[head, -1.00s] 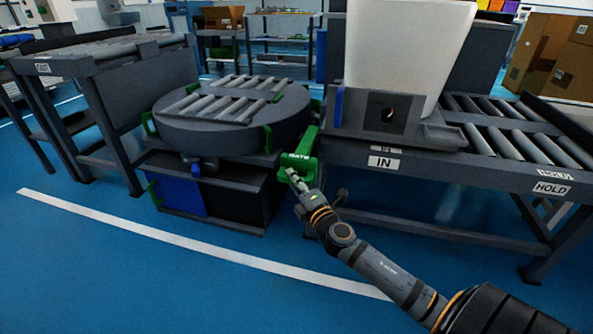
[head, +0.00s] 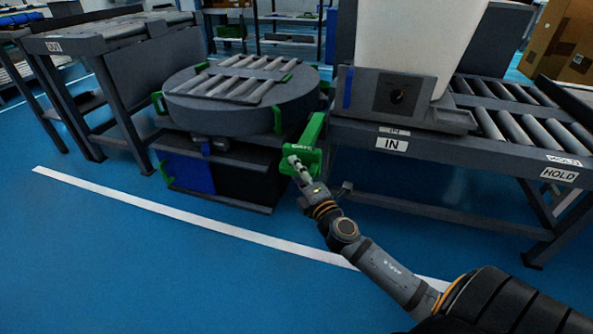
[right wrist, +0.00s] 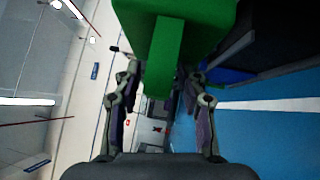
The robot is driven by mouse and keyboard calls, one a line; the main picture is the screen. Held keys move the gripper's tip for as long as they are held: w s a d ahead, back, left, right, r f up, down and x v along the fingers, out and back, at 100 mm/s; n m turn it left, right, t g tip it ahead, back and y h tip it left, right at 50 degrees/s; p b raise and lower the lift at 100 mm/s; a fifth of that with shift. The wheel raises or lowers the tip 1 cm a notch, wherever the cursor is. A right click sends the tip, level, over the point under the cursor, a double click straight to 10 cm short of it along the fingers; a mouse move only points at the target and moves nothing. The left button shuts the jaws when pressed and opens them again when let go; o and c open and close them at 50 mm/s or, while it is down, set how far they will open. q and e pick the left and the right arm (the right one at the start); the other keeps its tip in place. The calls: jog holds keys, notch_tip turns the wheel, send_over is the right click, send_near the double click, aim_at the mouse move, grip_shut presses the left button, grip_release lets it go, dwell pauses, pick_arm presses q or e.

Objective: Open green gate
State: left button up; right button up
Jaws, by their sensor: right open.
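The green gate (head: 308,138) stands at the left end of the IN conveyor (head: 391,143), beside the round turntable (head: 240,100). My right gripper (head: 295,168) is at the front of the gate, at its lower front part. In the right wrist view, the gate's green body (right wrist: 205,28) fills the top, and a green bar (right wrist: 163,60) comes down between the two open fingers of my right gripper (right wrist: 160,115). The fingers stand apart from the bar on both sides. My left gripper is out of view.
A white toilet part (head: 408,45) stands on a grey base with a dial on the conveyor. A HOLD label (head: 559,174) marks the conveyor's right part. Another roller table (head: 110,45) stands left. The blue floor (head: 180,270) in front is clear, crossed by a white line.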

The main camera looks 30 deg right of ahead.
jog(key=s+f, duration=0.1)
jog(key=s, duration=1.1)
jog(key=shift+a+f, duration=0.3)
jog(key=shift+a, duration=0.15)
